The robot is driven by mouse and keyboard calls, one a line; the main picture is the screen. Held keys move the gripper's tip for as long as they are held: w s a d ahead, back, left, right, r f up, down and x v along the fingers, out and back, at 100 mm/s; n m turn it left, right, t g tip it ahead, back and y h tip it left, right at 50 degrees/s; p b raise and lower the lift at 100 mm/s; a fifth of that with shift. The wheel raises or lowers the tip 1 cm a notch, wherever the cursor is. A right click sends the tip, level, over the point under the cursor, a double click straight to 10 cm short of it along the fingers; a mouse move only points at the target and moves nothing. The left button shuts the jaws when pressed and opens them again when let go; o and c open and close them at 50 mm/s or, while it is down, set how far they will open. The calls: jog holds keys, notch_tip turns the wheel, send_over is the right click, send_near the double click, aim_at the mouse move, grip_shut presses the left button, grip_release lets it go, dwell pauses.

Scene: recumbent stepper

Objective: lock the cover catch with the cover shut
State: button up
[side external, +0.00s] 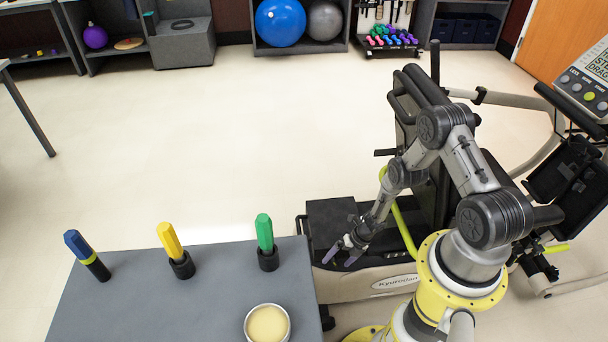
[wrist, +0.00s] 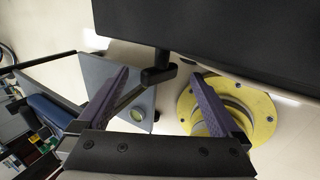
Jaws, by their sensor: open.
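The recumbent stepper stands right of the table, with a black seat (side external: 415,100), a pale lower body (side external: 345,287) and a black box-like rear part (side external: 330,215). I cannot make out which part is the cover, or its catch. My gripper (side external: 344,253) is open, its two purple-grey fingers pointing down beside this rear part.
A yellow-green bar (side external: 400,222) rises beside my arm. The floor behind the table is clear.

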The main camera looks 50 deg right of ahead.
aim_at(336, 260)
jog(key=g+h, duration=0.2)
jog(key=shift+w+a+r+g+h, duration=0.1)
jog(key=shift+w+a+g+h, duration=0.2)
jog(key=shift+g+h, duration=0.1)
jog(key=shift+w+a+g+h, duration=0.1)
jog(key=shift+g+h, duration=0.4)
notch_tip(336, 260, up, 14)
jog(key=w+r+t+h, duration=0.1)
jog(key=w+r+t, duration=0.3)
jog(key=w+r, duration=1)
notch_tip(336, 260, up, 4)
jog(key=shift+w+d+f, duration=0.1)
jog(key=shift+w+d, duration=0.2)
jog(key=shift+d, duration=0.05)
